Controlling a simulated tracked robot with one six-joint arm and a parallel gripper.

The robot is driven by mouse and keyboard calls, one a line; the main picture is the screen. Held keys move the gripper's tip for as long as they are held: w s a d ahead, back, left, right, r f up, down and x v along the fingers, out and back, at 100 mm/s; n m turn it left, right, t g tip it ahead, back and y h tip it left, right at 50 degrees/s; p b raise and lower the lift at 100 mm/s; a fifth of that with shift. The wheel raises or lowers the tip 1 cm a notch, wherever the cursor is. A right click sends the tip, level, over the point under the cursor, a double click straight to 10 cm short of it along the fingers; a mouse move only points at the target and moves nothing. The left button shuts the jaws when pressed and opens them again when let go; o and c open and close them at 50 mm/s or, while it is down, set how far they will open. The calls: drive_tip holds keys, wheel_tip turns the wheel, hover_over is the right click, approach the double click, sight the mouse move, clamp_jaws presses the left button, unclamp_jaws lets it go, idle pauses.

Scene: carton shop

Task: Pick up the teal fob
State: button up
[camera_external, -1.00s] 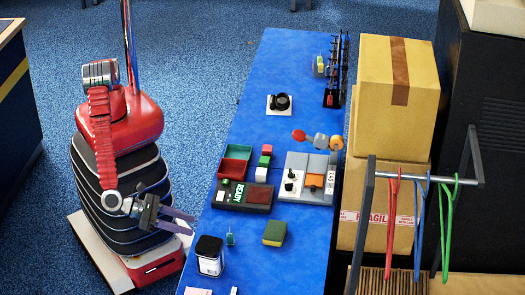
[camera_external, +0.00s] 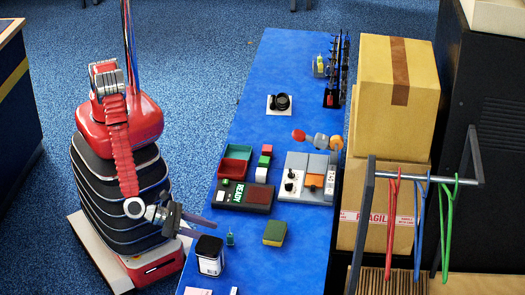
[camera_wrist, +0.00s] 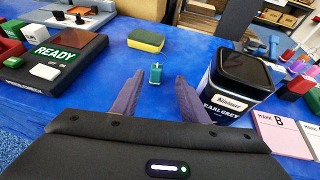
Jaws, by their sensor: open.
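The teal fob (camera_external: 230,239) stands on the blue table, between the dark tea tin and the yellow-green sponge. In the wrist view the teal fob (camera_wrist: 155,74) shows ahead of my gripper, between the lines of its two fingers, with a small metal piece on top. My gripper (camera_external: 205,226) is open and empty, at the table's left edge, left of the fob and apart from it. In the wrist view my gripper (camera_wrist: 156,98) shows both dark purple fingers spread wide.
The tea tin (camera_wrist: 238,85) stands close to my right finger in the wrist view. The sponge (camera_wrist: 146,41) lies beyond the fob. The READY box (camera_wrist: 60,58) is at the left. A pink card (camera_wrist: 280,137) lies at the right. Bare blue table surrounds the fob.

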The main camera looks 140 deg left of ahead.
sight(228, 235)
drive_tip(key=shift+w+a+f, duration=0.15)
drive_tip(key=shift+w+a, duration=0.05)
drive_tip(key=shift+a, duration=0.1)
drive_tip(key=shift+a+x, duration=0.2)
drive_tip(key=shift+x, duration=2.4)
drive_tip(key=shift+s, duration=0.2)
clamp_jaws()
